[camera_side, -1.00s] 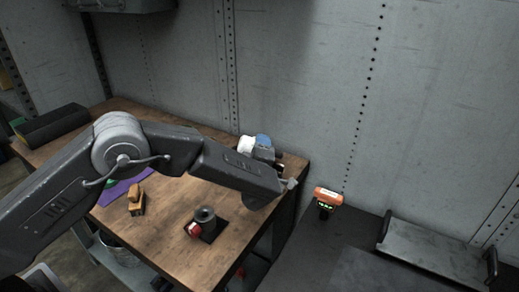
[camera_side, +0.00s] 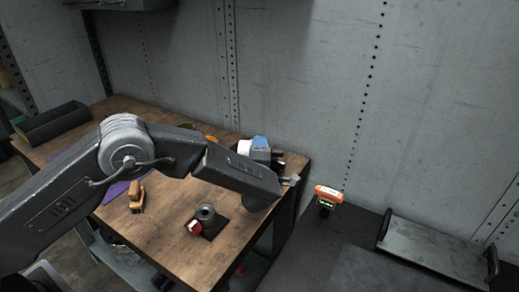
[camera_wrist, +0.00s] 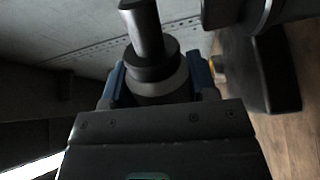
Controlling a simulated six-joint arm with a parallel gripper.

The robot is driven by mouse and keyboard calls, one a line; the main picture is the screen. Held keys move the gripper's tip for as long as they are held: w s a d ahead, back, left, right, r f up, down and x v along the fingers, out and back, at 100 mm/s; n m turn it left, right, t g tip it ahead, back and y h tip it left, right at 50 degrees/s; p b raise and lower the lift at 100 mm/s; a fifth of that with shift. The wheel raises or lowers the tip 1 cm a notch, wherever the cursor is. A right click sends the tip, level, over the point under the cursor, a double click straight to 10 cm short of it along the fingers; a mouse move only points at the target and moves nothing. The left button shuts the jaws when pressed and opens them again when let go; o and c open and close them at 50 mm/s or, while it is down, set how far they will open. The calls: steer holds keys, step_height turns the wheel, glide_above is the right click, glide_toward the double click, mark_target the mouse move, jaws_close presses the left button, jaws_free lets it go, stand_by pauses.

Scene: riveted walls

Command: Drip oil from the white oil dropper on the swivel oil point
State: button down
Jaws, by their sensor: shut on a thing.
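My gripper (camera_wrist: 160,85) is shut on the white oil dropper (camera_wrist: 163,86), gripping its body between two blue fingers in the wrist view. A dark collar and a metal spout extend from it toward the top of that view. In the side view the dropper's white part (camera_side: 244,147) shows beside the blue fingers (camera_side: 261,143), raised above the back right of the wooden bench. What looks like the swivel oil point, a grey round fitting (camera_side: 206,212) with a red part (camera_side: 195,227), sits on a black plate in front of and below my arm, apart from the dropper.
An orange device (camera_side: 328,194) and a handled metal plate (camera_side: 437,250) are on the dark surface at right. A riveted wall stands behind.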

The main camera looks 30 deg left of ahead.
steer(key=shift+f+n, duration=0.2)
steer(key=shift+n, duration=0.2)
steer(key=shift+r, duration=4.55)
steer(key=n, duration=0.4)
steer(key=shift+n, duration=0.6)
steer(key=n, duration=0.3)
steer(key=shift+f+n+y, duration=0.1)
steer(key=shift+n+y, duration=0.2)
steer(key=shift+n, duration=0.8)
